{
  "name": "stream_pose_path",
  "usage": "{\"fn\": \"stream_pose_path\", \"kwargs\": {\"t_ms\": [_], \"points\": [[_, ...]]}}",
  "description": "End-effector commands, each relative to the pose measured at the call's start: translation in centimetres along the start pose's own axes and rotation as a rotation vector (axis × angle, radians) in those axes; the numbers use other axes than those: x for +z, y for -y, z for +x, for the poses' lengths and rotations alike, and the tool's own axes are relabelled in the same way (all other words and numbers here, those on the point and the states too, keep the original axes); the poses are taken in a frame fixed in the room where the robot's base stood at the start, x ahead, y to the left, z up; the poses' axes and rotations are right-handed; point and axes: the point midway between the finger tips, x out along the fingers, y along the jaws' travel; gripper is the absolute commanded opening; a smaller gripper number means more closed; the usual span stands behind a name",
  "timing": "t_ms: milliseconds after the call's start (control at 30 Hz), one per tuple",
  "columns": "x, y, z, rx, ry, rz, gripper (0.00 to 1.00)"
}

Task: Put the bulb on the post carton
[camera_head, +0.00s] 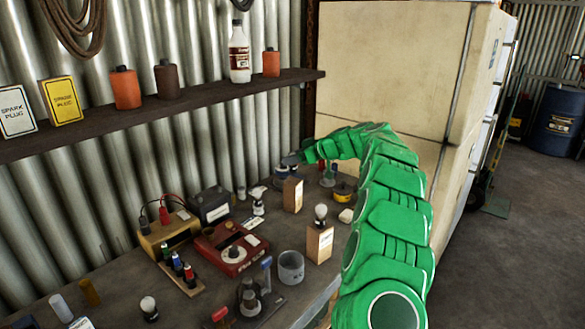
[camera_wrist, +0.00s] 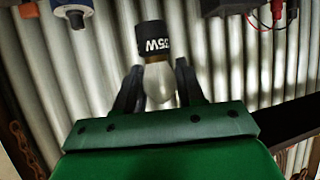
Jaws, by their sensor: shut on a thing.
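My gripper (camera_wrist: 158,88) is shut on a bulb (camera_wrist: 160,82). The bulb's pale glass sits between the two black fingers, and its dark base with white lettering points up in the wrist view. In the head view my green arm reaches to the far end of the bench; the held bulb cannot be made out there. A tan carton (camera_head: 319,244) stands near the front edge with another bulb (camera_head: 320,212) upright on it. A second tan carton (camera_head: 292,195) stands behind it. I cannot tell which is the post carton. Another bulb (camera_head: 149,308) is at front left.
A red device (camera_head: 232,250), a grey cup (camera_head: 291,267), a charger (camera_head: 170,232) and a battery (camera_head: 209,205) crowd the bench. A yellow tin (camera_head: 345,192) stands near my arm. A shelf (camera_head: 230,100) with bottles runs above. A large cream cabinet (camera_head: 395,65) stands behind.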

Motion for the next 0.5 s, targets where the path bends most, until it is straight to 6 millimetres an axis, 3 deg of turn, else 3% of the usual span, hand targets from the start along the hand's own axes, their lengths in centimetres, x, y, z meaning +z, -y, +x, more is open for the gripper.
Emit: {"fn": "stream_pose_path", "kwargs": {"t_ms": [267, 500], "points": [[0.5, -0.4, 0.6, -0.001, 0.001, 0.002, 0.08], [2.9, -0.4, 1.8, -0.003, 0.002, 0.003, 0.08]]}}
